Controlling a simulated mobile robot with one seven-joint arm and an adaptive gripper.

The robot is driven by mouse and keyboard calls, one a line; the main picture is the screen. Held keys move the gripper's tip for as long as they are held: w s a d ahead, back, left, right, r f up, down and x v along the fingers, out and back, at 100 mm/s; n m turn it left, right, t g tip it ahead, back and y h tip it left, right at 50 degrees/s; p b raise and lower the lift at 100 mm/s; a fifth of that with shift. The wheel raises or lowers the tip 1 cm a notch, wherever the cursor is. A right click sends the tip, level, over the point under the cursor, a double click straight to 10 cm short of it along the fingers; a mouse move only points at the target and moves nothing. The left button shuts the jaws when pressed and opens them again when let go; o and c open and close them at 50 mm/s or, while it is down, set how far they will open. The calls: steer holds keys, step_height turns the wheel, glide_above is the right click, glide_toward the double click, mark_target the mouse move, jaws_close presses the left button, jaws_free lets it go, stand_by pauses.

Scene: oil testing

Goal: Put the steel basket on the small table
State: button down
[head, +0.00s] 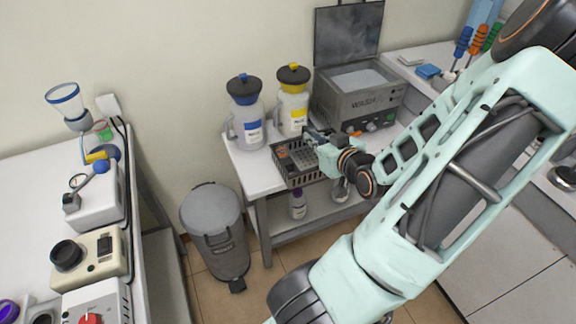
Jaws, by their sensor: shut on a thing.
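The steel basket (297,174) is a dark grey, slatted, shallow basket at the front edge of the small table (244,157). Part of it overhangs the front edge. I cannot tell whether its bottom rests on the tabletop or is held just above it. My gripper (312,140) is over the basket's right side, shut on it. The fingertips are small and partly hidden by the wrist. A small orange-brown item (282,153) shows at the basket's left end.
Blue-labelled (250,128) and yellow-labelled (292,110) jugs stand behind the basket. A grey bath with its lid raised (345,107) is at the back right. A grey bin (215,230) stands left of the table.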

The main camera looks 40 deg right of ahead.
steer(key=shift+w+d+f+b, duration=0.3)
steer(key=shift+w+f+b, duration=0.15)
steer(key=shift+w+f, duration=1.8)
steer(key=shift+w+d+f+b, duration=0.3)
steer(key=shift+w+f+b, duration=0.1)
steer(key=shift+w+f, duration=1.8)
steer(key=shift+w+d+f+b, duration=0.3)
steer(key=shift+w+f+b, duration=0.15)
steer(key=shift+w+f, duration=1.8)
steer(key=shift+w+r, duration=0.15)
steer(key=shift+f, duration=0.2)
steer(key=c, duration=2.1)
jaws_free()
steer(key=shift+r, duration=0.1)
